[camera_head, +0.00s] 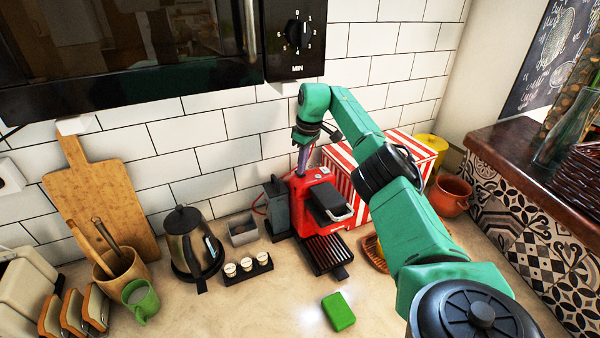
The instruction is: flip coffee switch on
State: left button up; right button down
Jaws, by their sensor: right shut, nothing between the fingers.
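A red coffee machine (316,208) with a black drip tray (328,254) stands on the counter against the tiled wall. My green right arm comes in from the lower right and bends over behind the machine. My right gripper (302,166) points down at the top rear of the machine, shut and empty. I cannot tell whether its tips touch the machine. The switch itself cannot be made out; the gripper and the machine's top may hide it. My left gripper is not in view.
A red-and-white striped box (345,186) stands right behind the machine. A green sponge (338,311) lies in front. A microwave (130,50) hangs above.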

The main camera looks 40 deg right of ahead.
jog(key=shift+f, duration=0.3)
notch_tip(320, 180, up, 2)
jog(key=shift+r+p, duration=0.15)
jog(key=shift+p, duration=0.75)
jog(key=shift+r, duration=2.35)
jog(key=shift+f, duration=0.1)
